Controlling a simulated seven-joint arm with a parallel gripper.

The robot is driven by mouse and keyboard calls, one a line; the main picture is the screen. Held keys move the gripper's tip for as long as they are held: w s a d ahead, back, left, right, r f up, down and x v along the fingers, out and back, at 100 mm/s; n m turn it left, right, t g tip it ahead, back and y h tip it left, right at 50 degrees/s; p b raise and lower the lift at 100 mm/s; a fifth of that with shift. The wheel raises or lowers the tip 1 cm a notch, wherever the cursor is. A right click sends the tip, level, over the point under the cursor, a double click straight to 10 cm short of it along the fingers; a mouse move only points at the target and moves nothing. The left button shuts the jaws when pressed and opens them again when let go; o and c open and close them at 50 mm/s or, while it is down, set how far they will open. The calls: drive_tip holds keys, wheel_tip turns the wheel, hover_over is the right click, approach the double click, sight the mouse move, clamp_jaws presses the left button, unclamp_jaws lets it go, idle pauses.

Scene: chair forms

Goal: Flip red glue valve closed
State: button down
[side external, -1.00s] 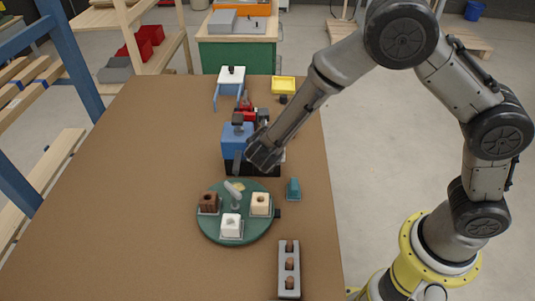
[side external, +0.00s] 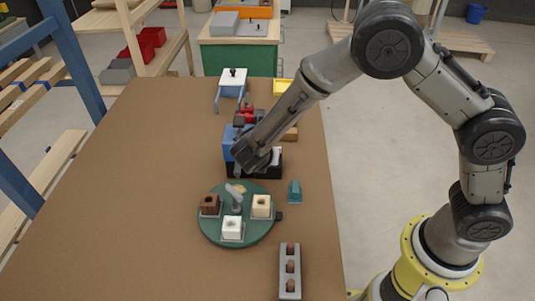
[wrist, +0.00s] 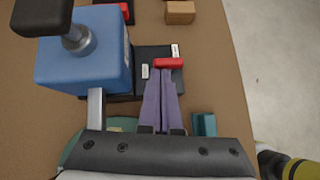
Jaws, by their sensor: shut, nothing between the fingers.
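The red glue valve (wrist: 169,63) is a short red bar lying crosswise on a black base (wrist: 143,58), between small white labels, in the wrist view. My gripper (wrist: 163,82) is shut and empty. Its fingertips are just below the red bar in that view; I cannot tell whether they touch it. A blue box (wrist: 85,62) with a dark knob stands left of the fingers. In the side external view my gripper (side external: 254,152) is over the black base (side external: 268,172) and hides the red valve and part of the blue box (side external: 228,142).
A green turntable (side external: 208,234) with brown, white and cream blocks lies nearer the camera. A teal piece (side external: 294,191) and a grey holder (side external: 290,292) stand to the right. A brown block (side external: 291,133), red parts (side external: 246,111) and a white stand (side external: 233,78) are farther back. The table's left side is clear.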

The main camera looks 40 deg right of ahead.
drive_tip(key=shift+w+a+m+g+h, duration=0.1)
drive_tip(key=shift+w+m+g+h, duration=0.3)
drive_tip(key=shift+m, duration=0.3)
drive_tip(key=shift+w+m+g+h, duration=0.1)
drive_tip(key=shift+m+g+h, duration=0.1)
drive_tip(key=shift+m+g, duration=0.4)
drive_tip(key=shift+w, duration=0.25)
idle(1.3)
drive_tip(key=shift+s, duration=0.1)
idle(0.6)
drive_tip(key=shift+s+d, duration=0.4)
drive_tip(key=shift+s, duration=0.25)
drive_tip(key=a, duration=0.1)
drive_tip(key=s+a, duration=0.1)
drive_tip(key=a, duration=0.2)
drive_tip(key=shift+s+a, duration=0.2)
drive_tip(key=shift+s, duration=0.1)
drive_tip(key=v, duration=0.9)
drive_tip(key=shift+r, duration=0.4)
